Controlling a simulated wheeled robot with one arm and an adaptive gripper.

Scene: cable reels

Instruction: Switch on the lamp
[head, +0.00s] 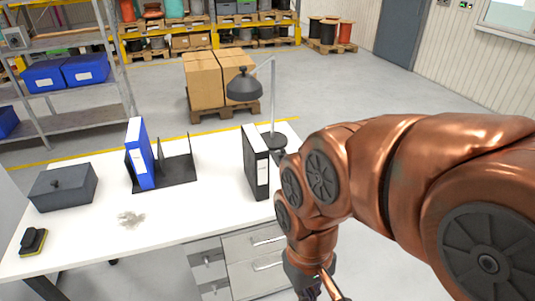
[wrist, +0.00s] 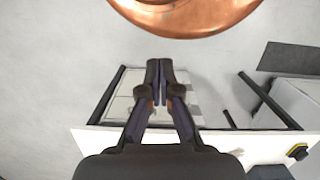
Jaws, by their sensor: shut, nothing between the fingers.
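The lamp (head: 244,86) has a dark grey conical shade on a thin grey arm. It stands at the far right of the white desk (head: 190,218), behind a black binder. Its base is partly hidden by the binder and my arm. My gripper (head: 312,290) is low in front of the desk, cut off by the bottom edge of the head view. In the wrist view my gripper (wrist: 159,68) is shut and empty, over the drawer side of the desk. The lamp does not show there.
A black binder (head: 257,162) stands between the lamp and the desk's front. A blue binder (head: 139,152) in a black rack, a grey box (head: 63,187) and a black-and-yellow item (head: 33,241) are further left. Drawers (head: 253,262) are under the desk. The desk's middle is mostly clear.

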